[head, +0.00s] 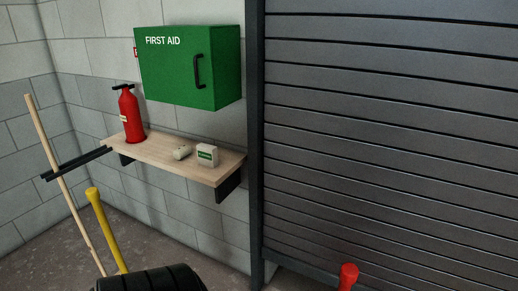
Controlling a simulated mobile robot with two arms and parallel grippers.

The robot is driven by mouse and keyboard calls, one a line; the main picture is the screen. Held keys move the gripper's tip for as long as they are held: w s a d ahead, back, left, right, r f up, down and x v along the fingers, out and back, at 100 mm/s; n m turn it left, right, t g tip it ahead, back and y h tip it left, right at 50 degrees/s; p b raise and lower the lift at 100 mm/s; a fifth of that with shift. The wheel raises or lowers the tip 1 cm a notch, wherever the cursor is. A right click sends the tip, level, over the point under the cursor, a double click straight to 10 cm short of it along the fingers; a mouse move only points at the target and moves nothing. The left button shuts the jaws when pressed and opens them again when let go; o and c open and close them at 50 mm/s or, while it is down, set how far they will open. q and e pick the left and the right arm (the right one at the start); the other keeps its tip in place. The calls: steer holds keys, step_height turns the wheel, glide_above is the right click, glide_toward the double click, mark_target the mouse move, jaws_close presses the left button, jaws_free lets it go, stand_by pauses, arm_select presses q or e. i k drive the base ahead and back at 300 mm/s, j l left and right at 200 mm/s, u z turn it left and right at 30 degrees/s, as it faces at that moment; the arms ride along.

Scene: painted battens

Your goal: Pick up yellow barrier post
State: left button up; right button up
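A yellow post (108,232) with a rounded top stands at the lower left, tilted with its top towards the left. Its lower end is hidden behind a black rounded, ridged object (152,280) at the bottom edge. I cannot tell whether the post touches that object or the wall. Neither of my grippers shows in the head view.
A pale wooden pole (60,178) leans by a black bar rack (78,163) left of the post. A wooden shelf (160,154) holds a red extinguisher (131,115) and small items below a green first aid cabinet (185,75). A red-topped object (348,274) stands before the shutter (400,130).

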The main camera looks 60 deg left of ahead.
mark_target(92, 193)
steer(key=u, duration=3.15)
